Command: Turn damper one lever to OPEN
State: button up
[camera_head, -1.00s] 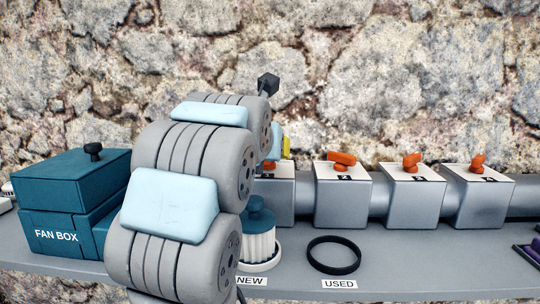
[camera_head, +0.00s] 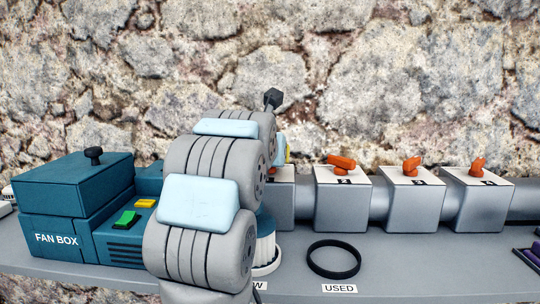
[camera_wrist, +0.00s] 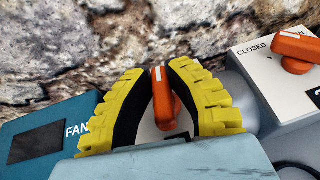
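The damper one lever (camera_wrist: 163,98) is orange with a white stripe and stands between my fingertips in the wrist view. My gripper (camera_wrist: 158,80) has yellow ribbed fingers with black pads, drawn in close on both sides of the lever. Their lower parts spread apart around it. The damper one box (camera_head: 281,198) is the leftmost grey box in the head view, partly hidden by my arm. Its white label is mostly covered, so its markings cannot be read. In the head view only a bit of a yellow finger (camera_head: 288,153) shows.
The damper two box (camera_head: 342,207), with its orange lever (camera_head: 341,162), stands close on the right; two more dampers follow along the pipe. The teal fan box (camera_head: 70,200) is at left. A white filter (camera_head: 266,252) and a black ring (camera_head: 334,259) are in front.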

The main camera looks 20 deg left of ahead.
grip_shut()
jog(key=shift+r+m+h+p, duration=0.15)
jog(key=shift+m+h+p, duration=0.3)
jog(key=shift+p, duration=0.9)
jog(key=shift+h+p, duration=0.25)
jog(key=shift+p, duration=0.2)
jog(key=shift+m+h+p, duration=0.5)
jog(key=shift+m+p, duration=0.05)
jog(key=shift+p, duration=0.3)
jog(key=m+h+p, duration=0.3)
jog(key=p, duration=0.1)
jog(key=shift+d+g+h, duration=0.15)
jog(key=shift+g+h, duration=0.15)
jog(key=shift+h, duration=0.1)
jog(key=shift+d+m+g+h+p, duration=0.15)
jog(key=shift+m+h+p, duration=0.15)
jog(key=shift+m+h, duration=0.3)
jog(key=shift+m+g+h+p, duration=0.15)
jog(key=shift+m+h+p, duration=0.15)
jog(key=shift+m+h, duration=0.3)
jog(key=shift+f, duration=0.2)
